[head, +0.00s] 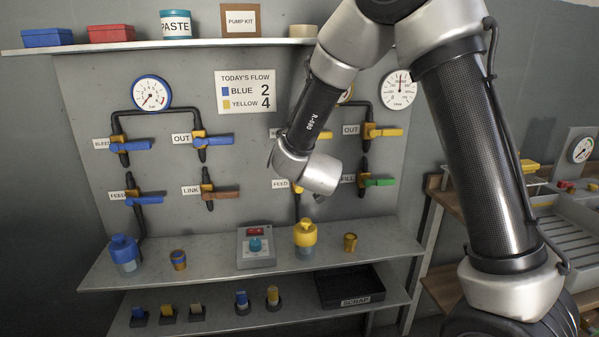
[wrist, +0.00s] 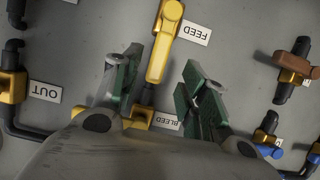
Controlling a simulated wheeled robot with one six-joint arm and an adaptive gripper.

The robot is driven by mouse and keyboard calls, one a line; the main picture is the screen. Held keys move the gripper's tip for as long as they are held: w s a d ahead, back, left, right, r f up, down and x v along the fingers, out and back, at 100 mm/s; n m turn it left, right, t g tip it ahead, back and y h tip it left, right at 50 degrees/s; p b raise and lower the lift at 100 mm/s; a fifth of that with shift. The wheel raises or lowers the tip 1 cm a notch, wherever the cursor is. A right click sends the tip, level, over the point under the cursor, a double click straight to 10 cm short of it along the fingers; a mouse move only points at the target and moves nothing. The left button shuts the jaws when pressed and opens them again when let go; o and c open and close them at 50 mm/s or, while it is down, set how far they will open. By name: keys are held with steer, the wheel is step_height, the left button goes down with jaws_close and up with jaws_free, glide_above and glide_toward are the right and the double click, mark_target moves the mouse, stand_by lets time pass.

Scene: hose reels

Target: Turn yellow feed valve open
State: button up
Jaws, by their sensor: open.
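The yellow feed valve's handle (wrist: 164,45) shows in the wrist view beside an upside-down FEED label (wrist: 193,33). It runs from its pivot at the top edge down towards the gap between my fingertips, roughly in line with the black pipe below. My gripper (wrist: 157,72) is open, with one dark green finger on each side of the handle's lower end. I cannot tell whether either finger touches it. In the head view my wrist hides most of this valve; only a bit of yellow (head: 298,187) shows beside its FEED label (head: 280,184).
A yellow OUT valve (head: 382,132) and a green-handled valve (head: 378,182) are to the right of my wrist. A brown LINK handle (head: 222,195) is to the left. Below stand a yellow-capped bottle (head: 305,236) and a grey button box (head: 256,247) on the shelf (head: 205,262).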

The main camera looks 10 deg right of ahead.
steer(key=v, duration=0.4)
steer(key=shift+s+r, duration=0.15)
steer(key=shift+s, duration=0.15)
